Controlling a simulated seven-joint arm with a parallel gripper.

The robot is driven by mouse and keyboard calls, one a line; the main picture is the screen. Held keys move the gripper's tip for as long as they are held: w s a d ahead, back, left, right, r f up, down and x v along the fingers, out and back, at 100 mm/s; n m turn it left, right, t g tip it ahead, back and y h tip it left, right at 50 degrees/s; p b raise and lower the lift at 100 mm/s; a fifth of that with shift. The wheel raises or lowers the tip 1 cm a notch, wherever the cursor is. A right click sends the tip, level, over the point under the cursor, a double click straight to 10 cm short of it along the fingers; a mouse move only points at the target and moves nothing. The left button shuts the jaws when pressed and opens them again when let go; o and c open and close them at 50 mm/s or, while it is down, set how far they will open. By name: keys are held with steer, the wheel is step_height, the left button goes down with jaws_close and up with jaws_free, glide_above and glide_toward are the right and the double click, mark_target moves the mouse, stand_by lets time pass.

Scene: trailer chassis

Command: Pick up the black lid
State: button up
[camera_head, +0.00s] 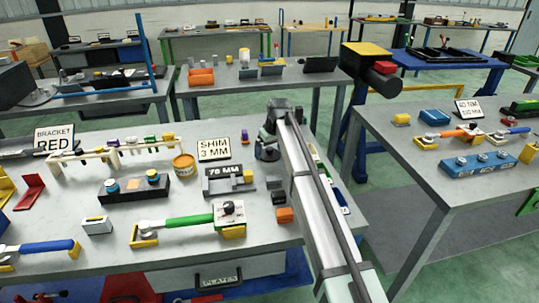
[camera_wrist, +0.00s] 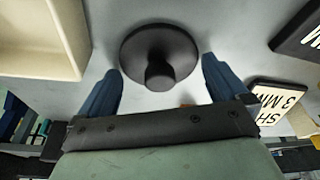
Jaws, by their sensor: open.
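The black lid (camera_wrist: 150,45) is a round dark disc with a knob in its middle. It lies on the grey table top in the wrist view, with the knob toward the camera. My gripper (camera_wrist: 161,68) is open, its two blue fingers apart, one on each side of the lid's near part. The fingers hold nothing, and I cannot tell whether they touch the rim. In the head view my gripper (camera_head: 267,150) is low over the back right of the near table; the lid cannot be made out clearly there.
A cream open box (camera_wrist: 45,40) stands close on the left in the wrist view. The "SHIM 3 MM" sign (camera_head: 214,149) stands left of my gripper.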

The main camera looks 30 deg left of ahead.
mark_target(268, 148)
steer(key=shift+c, duration=0.5)
steer(key=c, duration=0.7)
steer(key=shift+o, duration=0.2)
steer(key=shift+r, duration=0.25)
steer(key=r, duration=0.9)
steer(key=shift+s+a+r, duration=0.1)
steer(key=shift+s+a, duration=0.15)
steer(key=s+a+r+n, duration=0.1)
steer(key=s+a+n, duration=0.2)
steer(key=s+a, duration=0.7)
steer(key=s+a+r+n+g, duration=0.1)
steer(key=s+a+n, duration=0.2)
steer(key=s+a, duration=0.6)
steer(key=shift+s+a+g, duration=0.3)
steer(key=shift+s+a, duration=0.1)
steer(key=shift+s, duration=2.25)
